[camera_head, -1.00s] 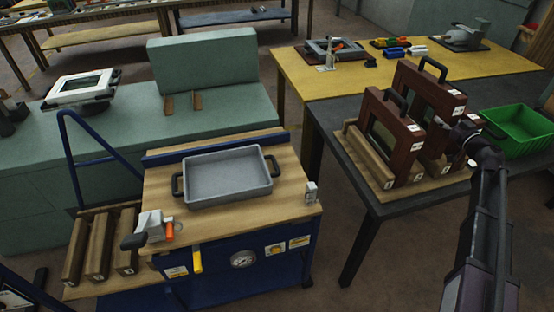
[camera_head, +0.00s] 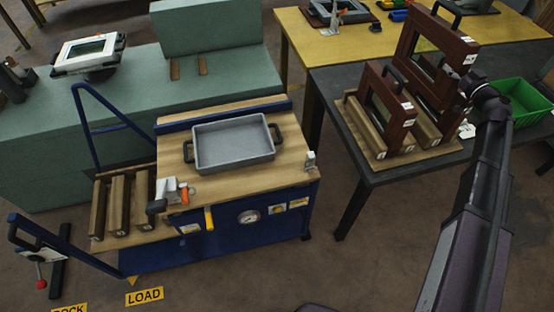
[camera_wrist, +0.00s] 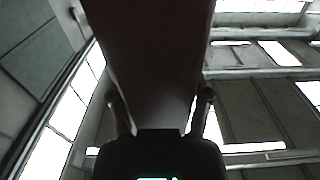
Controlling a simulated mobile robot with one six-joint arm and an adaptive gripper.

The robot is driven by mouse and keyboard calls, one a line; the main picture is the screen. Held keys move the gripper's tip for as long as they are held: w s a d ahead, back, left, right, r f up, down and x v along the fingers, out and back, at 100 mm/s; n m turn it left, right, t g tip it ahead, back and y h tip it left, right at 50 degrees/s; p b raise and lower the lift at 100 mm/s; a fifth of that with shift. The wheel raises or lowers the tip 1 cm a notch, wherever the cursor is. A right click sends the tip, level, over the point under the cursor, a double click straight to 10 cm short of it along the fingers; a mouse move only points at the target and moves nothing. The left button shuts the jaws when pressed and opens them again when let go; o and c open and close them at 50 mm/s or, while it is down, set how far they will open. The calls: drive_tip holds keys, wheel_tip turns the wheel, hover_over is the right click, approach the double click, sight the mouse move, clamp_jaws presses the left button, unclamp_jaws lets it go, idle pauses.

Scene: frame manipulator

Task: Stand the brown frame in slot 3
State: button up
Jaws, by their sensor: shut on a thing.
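A brown frame (camera_head: 462,72) with a black top handle is held up above the wooden rack on the dark table. My gripper (camera_head: 466,92) is shut on its right side edge. The wrist view shows my fingers (camera_wrist: 160,106) on both sides of the brown frame (camera_wrist: 153,45). A second, smaller brown frame (camera_head: 402,124) stands upright in the rack (camera_head: 385,161). On the left, a wooden rack (camera_head: 120,222) on the blue cart has several slots between bars and holds no frame. Its labels are too small to read surely.
A grey tray (camera_head: 235,148) and a clamp-like tool (camera_head: 170,192) sit on the cart's wooden top. A green crate (camera_head: 520,103) stands right of the table rack. A white frame (camera_head: 88,52) is on the green bench. Floor shows clear in front of the dark table.

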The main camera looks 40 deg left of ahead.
sight(476, 47)
wheel_tip(476, 47, up, 9)
drive_tip(key=p, duration=0.8)
drive_tip(key=shift+a, duration=0.15)
